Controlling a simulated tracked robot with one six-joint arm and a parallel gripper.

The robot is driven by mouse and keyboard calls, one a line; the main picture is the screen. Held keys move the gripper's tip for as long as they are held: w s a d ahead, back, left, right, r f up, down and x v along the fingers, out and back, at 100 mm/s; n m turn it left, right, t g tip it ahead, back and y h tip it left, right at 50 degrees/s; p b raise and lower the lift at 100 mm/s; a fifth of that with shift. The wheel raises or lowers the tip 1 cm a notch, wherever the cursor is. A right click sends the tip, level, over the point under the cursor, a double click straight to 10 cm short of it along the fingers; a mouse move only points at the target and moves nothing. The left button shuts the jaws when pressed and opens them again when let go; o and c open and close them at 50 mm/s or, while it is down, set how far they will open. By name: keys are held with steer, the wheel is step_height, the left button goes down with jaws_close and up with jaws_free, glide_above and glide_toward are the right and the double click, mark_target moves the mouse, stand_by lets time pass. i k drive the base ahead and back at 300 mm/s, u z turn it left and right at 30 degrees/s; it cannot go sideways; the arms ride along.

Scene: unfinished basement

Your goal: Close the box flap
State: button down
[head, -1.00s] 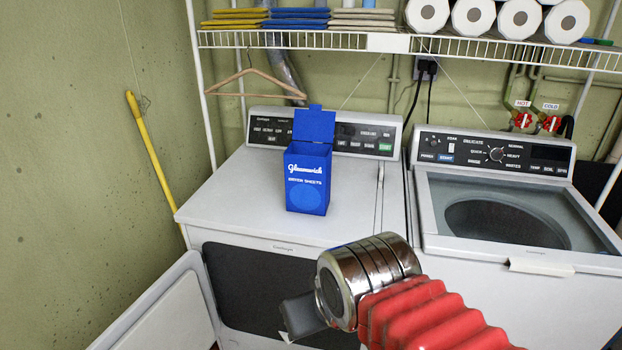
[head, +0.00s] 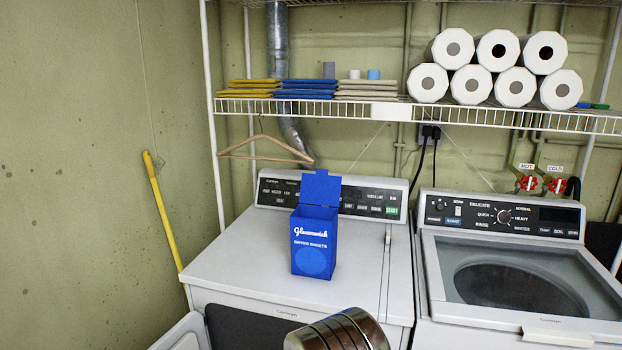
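The gripper fingers are out of the picture.
A washer (head: 520,270) with a dark lid window stands right of the dryer. A wire shelf (head: 385,111) above holds folded cloths and paper rolls (head: 475,84). A wooden hanger (head: 265,150) hangs behind the box. The dryer top around the box is clear.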

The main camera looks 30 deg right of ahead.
mark_target(321, 188)
steer(key=u, duration=1.05)
steer(key=k, duration=1.15)
steer(key=z, duration=0.85)
steer(key=i, duration=0.95)
steer(key=z, duration=0.05)
